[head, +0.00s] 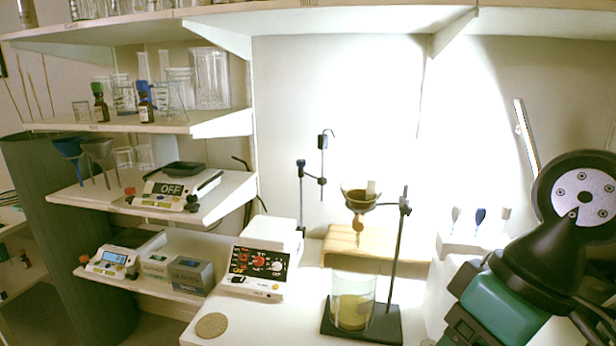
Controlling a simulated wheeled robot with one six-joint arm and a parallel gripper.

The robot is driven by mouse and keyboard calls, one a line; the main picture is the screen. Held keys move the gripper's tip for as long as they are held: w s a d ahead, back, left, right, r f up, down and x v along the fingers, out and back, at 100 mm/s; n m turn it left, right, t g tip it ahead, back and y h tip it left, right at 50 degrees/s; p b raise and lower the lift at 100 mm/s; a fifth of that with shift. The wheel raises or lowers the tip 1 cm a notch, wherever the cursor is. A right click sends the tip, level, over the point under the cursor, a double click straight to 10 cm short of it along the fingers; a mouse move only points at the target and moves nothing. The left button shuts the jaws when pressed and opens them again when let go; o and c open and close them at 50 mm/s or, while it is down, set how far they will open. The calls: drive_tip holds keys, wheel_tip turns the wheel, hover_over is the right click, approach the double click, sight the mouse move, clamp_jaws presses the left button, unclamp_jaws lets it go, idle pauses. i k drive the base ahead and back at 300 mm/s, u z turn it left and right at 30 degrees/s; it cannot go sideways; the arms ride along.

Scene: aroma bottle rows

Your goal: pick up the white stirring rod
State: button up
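I cannot pick out a white stirring rod for certain. A slim pale strip (526,135) leans against the back wall at the right, with a reddish lower part; I cannot tell what it is. A small white piece (371,188) shows in the bowl-shaped funnel (351,197) on the stand, too small to identify. Thin pale sticks (32,90) show at the far left wall. My arm fills the lower right corner with green and black links. Its gripper fingers are not visible, so nothing shows of what it holds.
A beaker with yellowish liquid (352,303) stands on the black stand base (385,328). A hotplate-like device (257,268), a wooden block (340,246) and a round cork-like disc (211,325) are on the bench. Shelves with glassware and scales are at the left.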

sight(506, 210)
drive_tip(key=z, duration=0.7)
